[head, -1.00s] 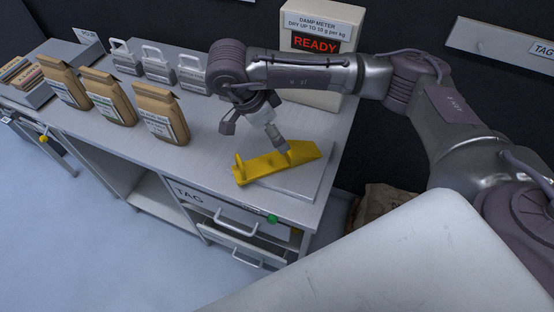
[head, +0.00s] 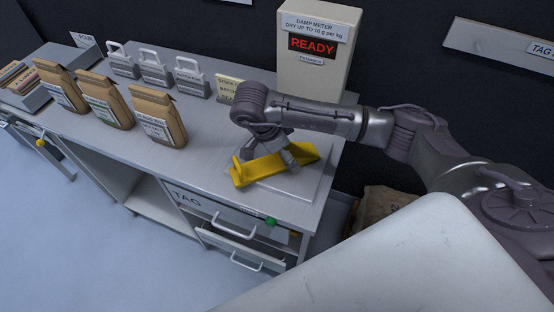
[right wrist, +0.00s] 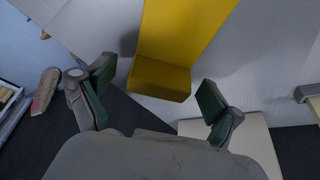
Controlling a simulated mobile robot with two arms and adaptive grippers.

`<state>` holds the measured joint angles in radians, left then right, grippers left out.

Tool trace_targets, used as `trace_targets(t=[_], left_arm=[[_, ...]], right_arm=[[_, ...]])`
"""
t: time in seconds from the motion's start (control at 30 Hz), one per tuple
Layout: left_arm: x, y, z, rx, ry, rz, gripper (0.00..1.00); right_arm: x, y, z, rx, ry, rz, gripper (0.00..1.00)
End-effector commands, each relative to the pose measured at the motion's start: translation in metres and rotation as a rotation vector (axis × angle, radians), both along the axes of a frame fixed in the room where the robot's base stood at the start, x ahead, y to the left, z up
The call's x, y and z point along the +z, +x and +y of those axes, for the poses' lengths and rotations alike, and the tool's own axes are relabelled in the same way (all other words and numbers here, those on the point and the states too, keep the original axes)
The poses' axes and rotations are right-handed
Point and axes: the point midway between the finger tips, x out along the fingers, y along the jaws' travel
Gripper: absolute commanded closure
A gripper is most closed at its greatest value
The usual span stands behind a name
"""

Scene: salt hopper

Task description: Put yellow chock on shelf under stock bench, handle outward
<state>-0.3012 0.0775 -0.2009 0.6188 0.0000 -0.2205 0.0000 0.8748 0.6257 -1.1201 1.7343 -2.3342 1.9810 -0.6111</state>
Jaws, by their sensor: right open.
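The yellow chock (head: 300,154) lies on a pale flat plate (head: 305,183) at the bench's right end. A raised upright part shows at its left end in the head view. My right gripper (head: 268,153) is low over the chock, fingers spread, partly covering its middle. In the right wrist view the chock (right wrist: 180,35) extends between and beyond the open fingers (right wrist: 157,86), with a gap on each side. The bench (head: 205,150) has an open shelf (head: 152,203) below its top, left of the drawers. My left gripper is not in view.
Several brown bags (head: 158,115) and grey handled blocks (head: 190,78) stand on the bench. The damp meter (head: 318,65) reads READY behind the gripper. The floor in front is clear.

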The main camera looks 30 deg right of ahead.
Motion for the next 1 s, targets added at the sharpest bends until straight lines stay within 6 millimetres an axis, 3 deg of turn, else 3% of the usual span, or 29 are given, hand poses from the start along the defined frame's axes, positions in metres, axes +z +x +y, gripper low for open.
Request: trace_targets(t=[0.07, 0.57, 0.83, 1.0], left_arm=[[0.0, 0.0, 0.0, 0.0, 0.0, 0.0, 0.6], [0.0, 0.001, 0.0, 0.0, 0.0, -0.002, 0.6], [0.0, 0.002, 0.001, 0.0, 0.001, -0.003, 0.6], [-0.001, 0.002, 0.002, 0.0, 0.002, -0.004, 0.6]], right_arm=[[0.0, 0.0, 0.0, 0.0, 0.0, 0.0, 0.1], [0.001, 0.001, 0.0, 0.0, 0.001, -0.002, 0.93], [0.004, 0.001, 0.0, 0.0, 0.0, -0.003, 0.96], [0.018, 0.002, 0.0, 0.0, 0.001, -0.007, 0.96]])
